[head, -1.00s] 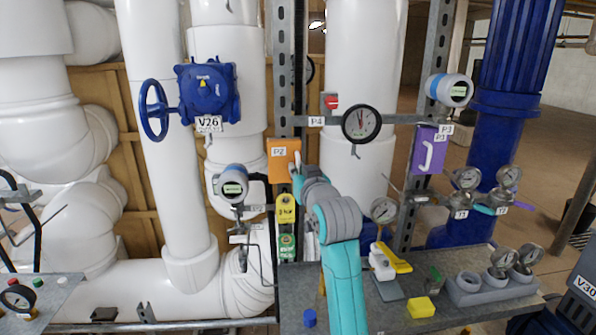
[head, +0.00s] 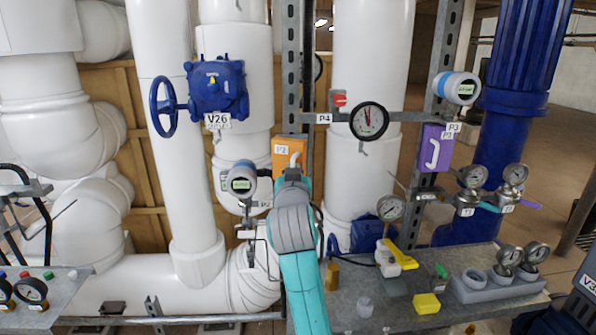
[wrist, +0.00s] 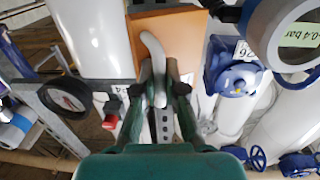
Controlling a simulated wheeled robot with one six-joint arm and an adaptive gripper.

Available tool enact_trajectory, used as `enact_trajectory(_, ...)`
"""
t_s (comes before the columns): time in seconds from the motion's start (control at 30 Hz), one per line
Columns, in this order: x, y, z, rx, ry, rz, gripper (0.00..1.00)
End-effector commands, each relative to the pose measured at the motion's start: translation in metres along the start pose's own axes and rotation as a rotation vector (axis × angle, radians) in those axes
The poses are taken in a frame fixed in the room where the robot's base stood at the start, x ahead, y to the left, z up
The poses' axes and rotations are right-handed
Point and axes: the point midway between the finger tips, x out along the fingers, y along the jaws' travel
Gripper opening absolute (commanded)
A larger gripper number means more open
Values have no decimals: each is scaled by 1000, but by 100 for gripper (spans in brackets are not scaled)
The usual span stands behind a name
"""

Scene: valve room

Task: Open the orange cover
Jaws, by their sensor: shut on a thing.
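The orange cover (head: 290,142), labelled P2, is on the grey perforated post left of the P4 gauge. It has a white curved handle (head: 294,159). My gripper (head: 291,174) is at the handle, in front of the cover's lower part. In the wrist view the orange cover (wrist: 186,40) stands beyond the fingers, and its white handle (wrist: 153,48) runs down between them. My gripper (wrist: 157,84) is shut on the handle. The cover's lower part is hidden behind my gripper in the head view. I cannot tell whether the cover is ajar.
A display gauge (head: 241,180) is close left of my gripper. The P4 dial gauge (head: 368,121) and purple cover (head: 435,148) are to the right. The blue V26 valve (head: 217,90) is upper left. A grey bench (head: 350,315) with several small items is below right.

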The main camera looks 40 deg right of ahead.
Motion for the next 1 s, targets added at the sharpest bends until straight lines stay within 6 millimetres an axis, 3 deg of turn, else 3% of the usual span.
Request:
enact_trajectory(0.27, -7, -18, 1, -2, -2, 118, 0)
enact_trajectory(0.8, -11, -56, 0, -3, 2, 541, 0)
enact_trajectory(1.0, -9, -66, 1, -2, 1, 533, 0)
